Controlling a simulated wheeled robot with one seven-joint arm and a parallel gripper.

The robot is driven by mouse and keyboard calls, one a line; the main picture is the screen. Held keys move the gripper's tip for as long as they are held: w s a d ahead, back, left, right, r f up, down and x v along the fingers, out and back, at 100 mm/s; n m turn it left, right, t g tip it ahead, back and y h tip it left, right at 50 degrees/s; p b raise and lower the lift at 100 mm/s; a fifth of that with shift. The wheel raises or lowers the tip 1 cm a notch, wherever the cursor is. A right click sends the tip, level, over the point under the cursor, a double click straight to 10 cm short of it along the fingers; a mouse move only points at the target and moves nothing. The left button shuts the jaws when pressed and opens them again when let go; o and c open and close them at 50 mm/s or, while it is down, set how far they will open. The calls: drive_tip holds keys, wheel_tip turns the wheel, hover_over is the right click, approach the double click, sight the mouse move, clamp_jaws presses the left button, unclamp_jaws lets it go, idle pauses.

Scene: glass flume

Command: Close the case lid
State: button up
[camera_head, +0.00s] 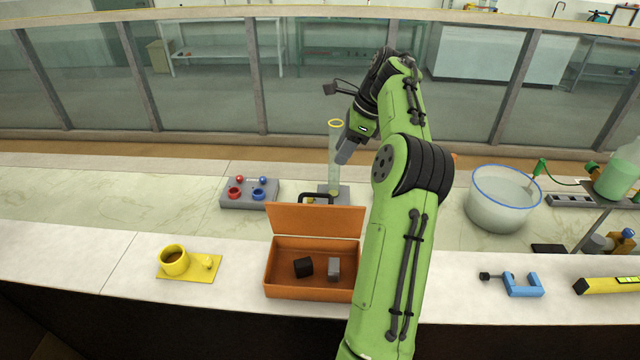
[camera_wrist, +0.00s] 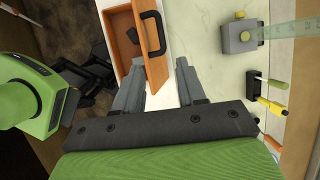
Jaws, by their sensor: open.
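The orange case (camera_head: 310,292) stands open on the near bench strip, holding a black block (camera_head: 303,267) and a grey block (camera_head: 334,267). Its lid (camera_head: 315,220) stands up at the back edge, with a dark handle (camera_head: 316,197) on it. In the wrist view the lid (camera_wrist: 157,72) and the handle (camera_wrist: 152,34) show just beyond my gripper (camera_wrist: 158,75). The fingers are apart, with the lid's edge seen between and beyond them; I cannot tell if they touch it. In the head view my gripper (camera_head: 345,152) is above and behind the lid, partly hidden by my arm.
A glass cylinder (camera_head: 335,165) on a grey base stands close behind the lid. A grey block with red and blue knobs (camera_head: 249,193) is behind left. A yellow cup stand (camera_head: 188,266) is left of the case. A glass bowl (camera_head: 500,200) and blue clamp (camera_head: 523,285) are right.

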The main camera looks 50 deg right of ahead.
sight(321, 194)
drive_tip(key=b+x, duration=0.2)
drive_tip(key=x, duration=1.2)
drive_tip(key=shift+w+d+f, duration=0.1)
drive_tip(key=shift+f, duration=0.15)
clamp_jaws()
